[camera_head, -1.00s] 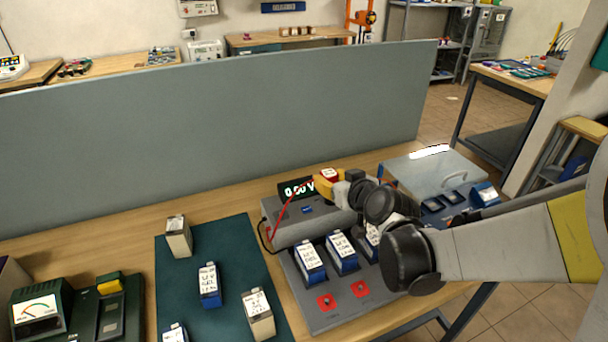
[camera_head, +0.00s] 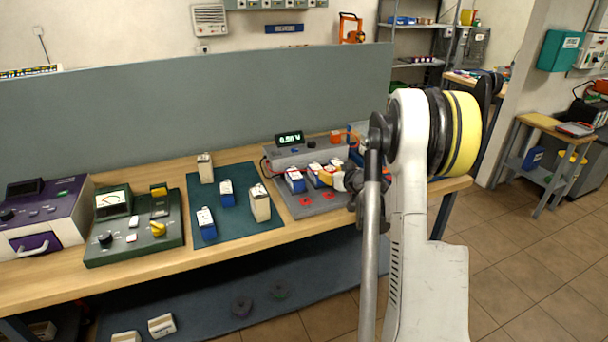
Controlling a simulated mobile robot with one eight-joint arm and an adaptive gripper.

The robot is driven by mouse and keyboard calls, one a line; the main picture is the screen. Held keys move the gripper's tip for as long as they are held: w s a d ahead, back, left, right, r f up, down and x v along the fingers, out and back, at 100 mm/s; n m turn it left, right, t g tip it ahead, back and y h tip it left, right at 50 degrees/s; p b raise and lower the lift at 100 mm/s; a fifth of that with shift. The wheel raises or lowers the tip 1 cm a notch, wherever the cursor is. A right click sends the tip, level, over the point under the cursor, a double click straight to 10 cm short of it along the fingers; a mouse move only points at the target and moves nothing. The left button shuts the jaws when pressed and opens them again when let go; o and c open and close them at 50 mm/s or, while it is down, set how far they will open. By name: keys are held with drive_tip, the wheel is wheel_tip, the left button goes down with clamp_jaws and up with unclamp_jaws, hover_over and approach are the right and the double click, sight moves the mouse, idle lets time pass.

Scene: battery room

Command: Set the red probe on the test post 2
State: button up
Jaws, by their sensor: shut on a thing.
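My gripper (camera_head: 320,173) is over the grey test unit, its yellow-orange fingers low among the blue-and-white battery packs (camera_head: 295,180). It is shut on the red probe, which is too small and too covered to make out clearly. Two red square pads (camera_head: 305,211) with small dark posts lie at the front of the grey test plate (camera_head: 292,207), left of my wrist. I cannot read which post is number 2. A meter with a lit display (camera_head: 289,138) stands behind the packs, with a red lead (camera_head: 267,168) at its left side.
A dark green mat (camera_head: 235,216) with several battery packs lies left of the test plate. A green analogue tester (camera_head: 130,225) and a purple unit (camera_head: 45,222) stand further left. A grey partition (camera_head: 190,105) runs behind the bench. My arm hides the bench's right part.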

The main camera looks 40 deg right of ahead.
drive_tip(key=shift+w+d+f+b, duration=0.1)
drive_tip(key=shift+f+b, duration=0.1)
drive_tip(key=shift+f, duration=0.15)
drive_tip(key=shift+d+f+b, duration=0.1)
drive_tip(key=shift+f+b, duration=0.05)
drive_tip(key=shift+f, duration=0.2)
drive_tip(key=shift+f+b, duration=1.3)
drive_tip(key=shift+f, duration=0.9)
drive_tip(key=shift+f+b, duration=0.7)
drive_tip(key=shift+b, duration=0.2)
drive_tip(key=o, duration=0.8)
drive_tip(key=shift+a+r, duration=0.1)
drive_tip(key=shift+p+v, duration=0.7)
drive_tip(key=shift+v, duration=4.85)
